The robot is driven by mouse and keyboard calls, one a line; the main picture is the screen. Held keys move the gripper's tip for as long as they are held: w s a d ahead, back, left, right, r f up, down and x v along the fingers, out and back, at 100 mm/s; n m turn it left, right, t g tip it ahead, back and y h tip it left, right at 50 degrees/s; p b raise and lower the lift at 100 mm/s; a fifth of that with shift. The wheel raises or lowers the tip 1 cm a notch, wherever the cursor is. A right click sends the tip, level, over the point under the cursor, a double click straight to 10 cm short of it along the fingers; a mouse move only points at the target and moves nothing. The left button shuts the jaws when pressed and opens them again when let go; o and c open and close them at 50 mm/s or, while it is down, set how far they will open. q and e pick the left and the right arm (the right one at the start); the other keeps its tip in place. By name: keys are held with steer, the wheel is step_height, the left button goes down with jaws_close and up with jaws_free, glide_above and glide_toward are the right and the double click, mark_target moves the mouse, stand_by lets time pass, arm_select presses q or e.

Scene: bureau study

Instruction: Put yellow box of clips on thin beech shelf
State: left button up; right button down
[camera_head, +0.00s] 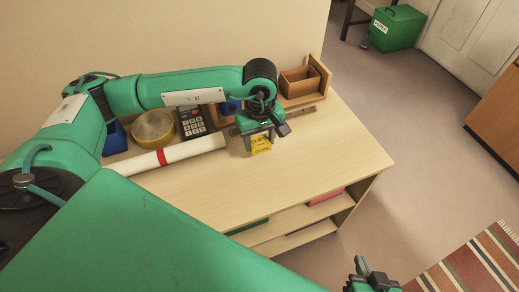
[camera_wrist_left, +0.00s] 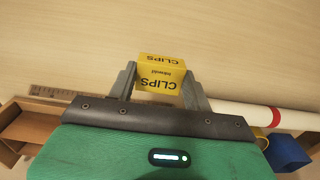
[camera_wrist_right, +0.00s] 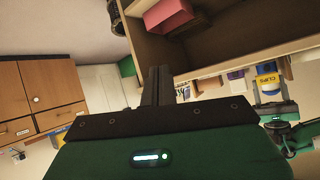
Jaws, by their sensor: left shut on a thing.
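The yellow box of clips (camera_head: 261,147) is between the fingers of my left gripper (camera_head: 260,133), which is shut on it over the pale wooden top of a low unit (camera_head: 300,160). The left wrist view shows the box (camera_wrist_left: 161,82) with its "CLIPS" lettering. Whether the box touches the top is unclear. The unit's open front has thin pale shelf boards (camera_head: 290,222) with pink and green items on them; which board is the task's shelf I cannot tell. My right gripper (camera_head: 370,272) is empty and looks shut, in front of the unit; its fingers also show in the right wrist view (camera_wrist_right: 156,86).
A white roll with a red band (camera_head: 185,152), a yellow round container (camera_head: 153,128) and a dark calculator (camera_head: 192,122) lie left of my left gripper. A wooden box (camera_head: 299,82) stands at the back. The top's front right is clear. A striped rug (camera_head: 470,262) lies on the floor.

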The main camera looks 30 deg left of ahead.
mark_target(259, 150)
arm_select(q)
steer(key=shift+f, duration=2.25)
steer(key=shift+b, duration=0.35)
steer(key=shift+f, duration=0.15)
steer(key=o, duration=1)
